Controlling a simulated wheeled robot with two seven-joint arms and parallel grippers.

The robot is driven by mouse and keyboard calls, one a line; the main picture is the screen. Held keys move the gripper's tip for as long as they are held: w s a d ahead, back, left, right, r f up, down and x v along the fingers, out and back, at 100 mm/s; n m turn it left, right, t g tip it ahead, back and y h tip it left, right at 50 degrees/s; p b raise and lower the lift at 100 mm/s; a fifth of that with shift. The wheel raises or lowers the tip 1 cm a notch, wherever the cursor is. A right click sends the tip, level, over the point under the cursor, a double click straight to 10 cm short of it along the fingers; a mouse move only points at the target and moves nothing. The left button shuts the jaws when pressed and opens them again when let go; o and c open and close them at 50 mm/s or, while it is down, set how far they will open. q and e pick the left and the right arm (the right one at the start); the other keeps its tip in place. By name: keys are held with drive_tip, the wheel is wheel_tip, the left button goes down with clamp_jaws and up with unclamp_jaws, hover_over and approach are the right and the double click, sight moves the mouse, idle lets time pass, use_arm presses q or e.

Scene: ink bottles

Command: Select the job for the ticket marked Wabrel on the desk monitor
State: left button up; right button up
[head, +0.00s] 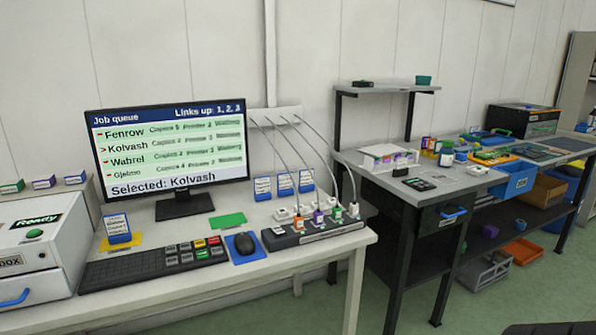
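The desk monitor (168,150) stands on the white desk and shows a job queue. It lists Fenrow, Kolvash, Wabrel (128,160) and a fourth name like Gjelmo. A pointer mark sits beside Kolvash, and the bottom line reads "Selected: Kolvash". The black keyboard (125,268) lies in front, with grey, yellow, red and green keys (195,250) at its right end. A mouse (244,243) rests on a blue pad. A blue stand with a ticket (117,227) sits on a yellow mat; its text is too small to read. Neither gripper is in view.
A white printer (40,245) marked Ready stands at the left. A block with several cabled plugs (314,229) lies at the desk's right. A green card (227,220) lies flat.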

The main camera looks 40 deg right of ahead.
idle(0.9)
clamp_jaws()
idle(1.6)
